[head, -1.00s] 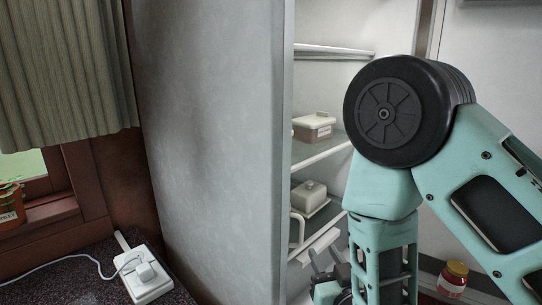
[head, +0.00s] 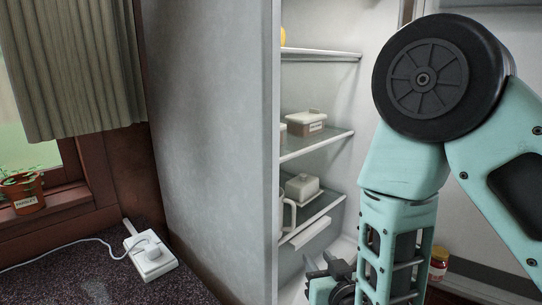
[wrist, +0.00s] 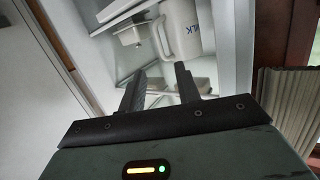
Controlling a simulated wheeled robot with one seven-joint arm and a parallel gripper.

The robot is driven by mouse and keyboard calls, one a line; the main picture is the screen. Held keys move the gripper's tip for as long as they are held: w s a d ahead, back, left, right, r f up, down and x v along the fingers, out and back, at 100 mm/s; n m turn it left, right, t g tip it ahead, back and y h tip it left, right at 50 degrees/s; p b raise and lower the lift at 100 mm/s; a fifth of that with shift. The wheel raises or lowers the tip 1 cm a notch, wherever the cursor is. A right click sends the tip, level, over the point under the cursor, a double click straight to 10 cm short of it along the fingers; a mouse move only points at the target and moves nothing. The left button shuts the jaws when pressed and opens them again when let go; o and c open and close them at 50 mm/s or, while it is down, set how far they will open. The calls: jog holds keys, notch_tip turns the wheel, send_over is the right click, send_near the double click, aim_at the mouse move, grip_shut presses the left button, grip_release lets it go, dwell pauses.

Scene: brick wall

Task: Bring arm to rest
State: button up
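My gripper (head: 326,268) is low in the head view, in front of the open fridge, with my arm bent above it. In the wrist view my gripper (wrist: 160,85) has its two dark fingers apart, with nothing between them. A white milk jug (wrist: 181,35) stands beyond the fingers inside the fridge. The jug (head: 288,214) also shows partly in the head view, cut off by the fridge's side wall. My gripper is apart from the jug and the shelves.
The fridge's grey side wall (head: 210,140) stands left of my arm. Its shelves hold a labelled box (head: 306,122) and a white butter dish (head: 302,187). A jar (head: 438,262) sits at the right. A socket (head: 150,256) and a potted plant (head: 24,192) are at the left.

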jog(key=s+a+r+n+g+y, duration=0.15)
jog(key=s+a+g, duration=0.25)
jog(key=s+g, duration=0.6)
jog(key=s+d+r+n+g+h, duration=0.2)
jog(key=s+d, duration=0.2)
jog(key=s, duration=0.3)
jog(key=s+d+r+n+g+h, duration=0.2)
jog(key=s+d+r+g, duration=0.1)
jog(key=s, duration=0.4)
jog(key=shift+d+g, duration=0.3)
jog(key=shift+d, duration=0.15)
jog(key=shift+s+r+h, duration=0.1)
jog(key=shift+h, duration=0.15)
